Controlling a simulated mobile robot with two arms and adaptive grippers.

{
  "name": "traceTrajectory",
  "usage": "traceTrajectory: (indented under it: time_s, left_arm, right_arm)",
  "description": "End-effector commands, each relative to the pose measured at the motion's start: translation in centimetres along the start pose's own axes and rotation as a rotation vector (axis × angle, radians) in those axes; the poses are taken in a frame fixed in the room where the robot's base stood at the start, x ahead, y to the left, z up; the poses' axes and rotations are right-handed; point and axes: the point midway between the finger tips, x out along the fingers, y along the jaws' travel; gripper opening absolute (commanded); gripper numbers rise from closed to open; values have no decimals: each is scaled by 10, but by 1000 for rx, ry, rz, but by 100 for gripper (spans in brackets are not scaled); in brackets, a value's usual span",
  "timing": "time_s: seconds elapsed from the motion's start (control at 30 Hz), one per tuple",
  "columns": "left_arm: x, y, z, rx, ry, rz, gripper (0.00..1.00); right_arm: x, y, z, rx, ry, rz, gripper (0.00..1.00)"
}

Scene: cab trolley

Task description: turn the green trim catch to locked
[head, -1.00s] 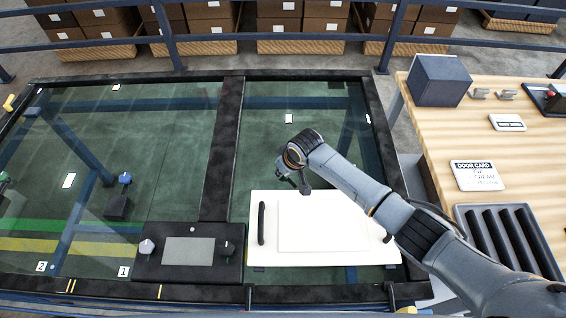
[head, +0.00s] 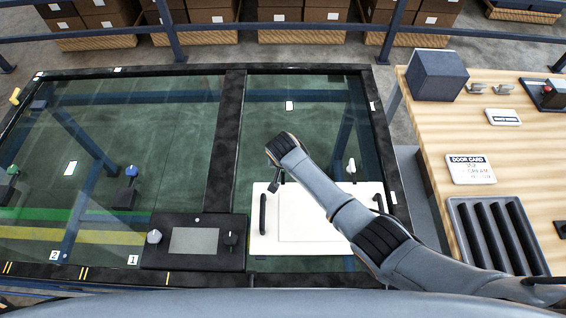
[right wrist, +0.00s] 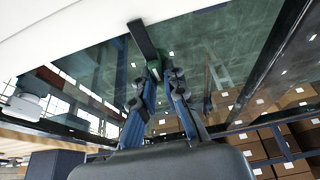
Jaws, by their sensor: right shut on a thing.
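My right gripper (right wrist: 156,72) is shut on the green end of a dark bar, which I take to be the green trim catch (right wrist: 143,40). In the right wrist view the bar runs from the white panel's (right wrist: 60,25) edge to my fingertips, which cover part of the green end. In the head view my right gripper (head: 275,186) is at the upper edge of the white panel (head: 318,248), near its left end. The catch is too small and hidden there to tell its turned position. My left gripper is not in view.
A white-tipped catch (head: 351,166) stands near the panel's upper right. Blue-topped (head: 131,171) and green-topped (head: 12,171) knobs stand on the glass at left. A black box with knobs (head: 194,241) is left of the panel. A wooden table (head: 440,110) is at right.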

Motion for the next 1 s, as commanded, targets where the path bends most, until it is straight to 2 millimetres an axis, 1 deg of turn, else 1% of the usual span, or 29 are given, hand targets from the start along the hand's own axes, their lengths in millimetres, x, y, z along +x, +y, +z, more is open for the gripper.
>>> traceTrajectory:
  time_s: [0.5,0.53,0.57,0.6,0.63,1.0]
  left_arm:
    - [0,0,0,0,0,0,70]
    - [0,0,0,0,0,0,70]
    - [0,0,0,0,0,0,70]
    - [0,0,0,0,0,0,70]
    - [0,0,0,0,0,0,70]
    - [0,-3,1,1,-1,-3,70]
  right_arm:
    - [0,0,0,18,0,6,0]
    - [0,0,0,18,0,6,17]
    - [0,0,0,18,0,6,23]
    - [0,0,0,17,0,6,32]
    - [0,0,0,17,0,6,34]
    - [-3,0,0,16,1,6,34]
